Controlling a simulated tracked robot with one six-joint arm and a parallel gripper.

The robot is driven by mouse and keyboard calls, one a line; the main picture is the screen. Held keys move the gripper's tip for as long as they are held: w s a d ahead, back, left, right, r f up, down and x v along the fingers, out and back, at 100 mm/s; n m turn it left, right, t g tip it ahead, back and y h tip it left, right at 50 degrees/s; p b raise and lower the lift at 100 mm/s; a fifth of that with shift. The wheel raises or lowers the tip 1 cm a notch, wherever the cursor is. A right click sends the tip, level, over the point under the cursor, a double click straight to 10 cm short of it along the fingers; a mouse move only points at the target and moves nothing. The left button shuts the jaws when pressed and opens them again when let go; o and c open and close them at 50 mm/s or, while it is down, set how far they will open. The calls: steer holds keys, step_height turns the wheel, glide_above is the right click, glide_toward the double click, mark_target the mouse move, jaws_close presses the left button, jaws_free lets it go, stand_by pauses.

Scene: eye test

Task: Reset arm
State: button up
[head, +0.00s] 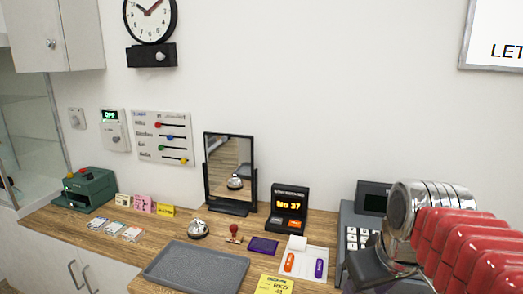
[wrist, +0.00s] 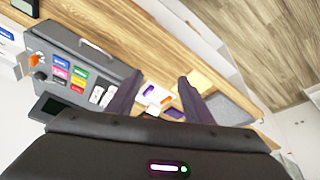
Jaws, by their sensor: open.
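My gripper (wrist: 161,82) shows in the wrist view as two dark purple fingers, spread apart with nothing between them. Beyond them lie the wooden counter and a white tray (wrist: 153,97) with orange and purple tags. In the head view the same kind of white tray (head: 318,262) lies on the counter, with an orange tag (head: 289,262) and a purple tag (head: 319,268). My red and metal arm fills the right of the head view; its fingers cannot be made out there. The gripper's exact height above the counter cannot be told.
A cash register (head: 358,228) stands at the right, partly behind my arm. A number display (head: 288,208), mirror (head: 230,165), bell (head: 198,229), stamp (head: 234,234), grey tray (head: 196,268) and green machine (head: 85,190) occupy the counter. A clock (head: 151,18) hangs on the wall.

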steer(key=s+a+f+m+t, duration=0.1)
steer(key=s+a+f+m, duration=0.1)
steer(key=s+f, duration=0.4)
steer(key=shift+s+a, duration=0.3)
steer(key=shift+a, duration=0.5)
steer(key=c, duration=0.3)
steer(key=shift+a, duration=0.1)
steer(key=shift+c, duration=0.5)
